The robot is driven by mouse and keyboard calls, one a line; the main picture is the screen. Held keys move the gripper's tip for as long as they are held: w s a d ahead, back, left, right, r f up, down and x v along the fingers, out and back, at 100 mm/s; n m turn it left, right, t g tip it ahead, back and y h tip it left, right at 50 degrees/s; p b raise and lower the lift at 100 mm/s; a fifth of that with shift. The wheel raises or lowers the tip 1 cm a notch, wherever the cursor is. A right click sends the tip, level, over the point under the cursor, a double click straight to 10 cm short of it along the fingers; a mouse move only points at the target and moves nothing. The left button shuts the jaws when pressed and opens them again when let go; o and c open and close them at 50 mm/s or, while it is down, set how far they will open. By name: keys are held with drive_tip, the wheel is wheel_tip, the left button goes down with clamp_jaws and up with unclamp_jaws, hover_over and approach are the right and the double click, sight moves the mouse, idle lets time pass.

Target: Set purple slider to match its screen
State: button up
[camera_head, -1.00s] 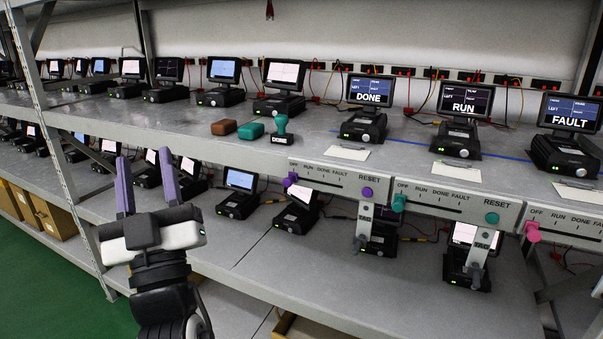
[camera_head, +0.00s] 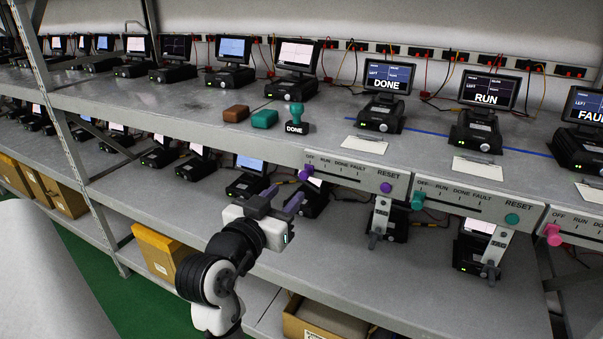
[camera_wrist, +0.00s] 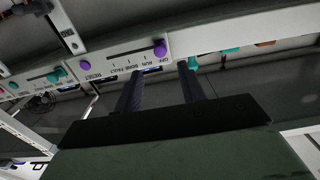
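The purple slider knob (camera_head: 304,174) sits at the left end of its panel (camera_head: 345,181), at OFF. It also shows in the wrist view (camera_wrist: 160,48), beyond the fingertips and between them in the picture. A round purple button (camera_head: 386,188) is by the word RESET at the panel's right end. The screen (camera_head: 388,77) on the shelf above this panel reads DONE. My gripper (camera_head: 287,192) is just left of and below the knob in the head view. Its two dark purple fingers are apart and empty, pointing toward the panel; no contact with the knob shows.
A teal-knob panel (camera_head: 470,204) and a pink-knob panel (camera_head: 580,229) continue to the right along the shelf edge. Hanging tags (camera_head: 382,213) drop below the panels. A teal DONE stamp (camera_head: 296,118) and two blocks stand above. Devices fill the lower shelf behind my gripper.

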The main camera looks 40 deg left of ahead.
sight(303, 176)
drive_tip(key=p+x, duration=0.1)
drive_tip(key=x, duration=0.7)
drive_tip(key=shift+p, duration=0.35)
drive_tip(key=shift+c, duration=0.3)
clamp_jaws()
